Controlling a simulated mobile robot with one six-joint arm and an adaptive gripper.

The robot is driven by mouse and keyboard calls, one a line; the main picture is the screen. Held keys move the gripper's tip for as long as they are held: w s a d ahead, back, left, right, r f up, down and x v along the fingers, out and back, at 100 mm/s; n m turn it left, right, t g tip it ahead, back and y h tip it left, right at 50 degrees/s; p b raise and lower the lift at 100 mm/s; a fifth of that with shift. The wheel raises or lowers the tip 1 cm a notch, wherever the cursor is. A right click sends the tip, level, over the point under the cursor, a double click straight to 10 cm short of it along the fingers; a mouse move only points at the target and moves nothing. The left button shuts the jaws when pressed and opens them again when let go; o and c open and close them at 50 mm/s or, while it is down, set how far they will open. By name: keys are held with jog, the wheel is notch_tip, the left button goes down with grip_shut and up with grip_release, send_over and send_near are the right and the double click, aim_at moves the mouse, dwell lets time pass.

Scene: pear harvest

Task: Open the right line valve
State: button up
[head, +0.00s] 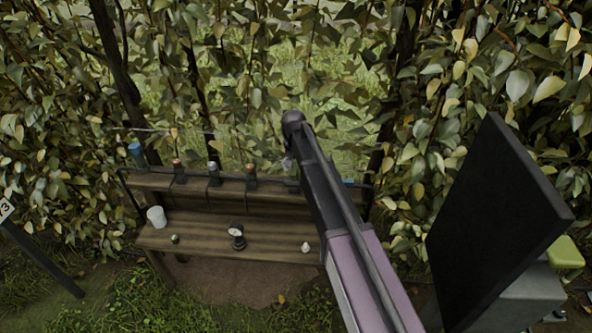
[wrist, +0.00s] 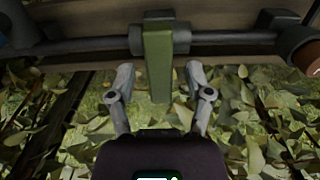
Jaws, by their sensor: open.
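In the wrist view a green valve lever (wrist: 158,62) sticks out from a dark collar on a dark line pipe (wrist: 90,44). My gripper (wrist: 160,78) is open, with one finger on each side of the lever and a visible gap to both. I cannot tell whether the lever lies as deep as the fingertips. In the head view my arm crosses in front of the right end of the bench, and the gripper and green lever are mostly hidden there. I cannot tell the lever's open or shut setting.
A wooden bench (head: 190,237) holds a white cup (head: 156,217), a gauge (head: 237,236) and small items. Several capped fittings, one blue (head: 137,154), line its back rail. A brown-ended fitting (wrist: 306,52) is near the lever. A black panel (head: 500,225) stands right; foliage hangs close behind.

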dwell(0.3)
grip_shut()
jog(key=shift+d, duration=0.2)
jog(key=shift+a, duration=0.1)
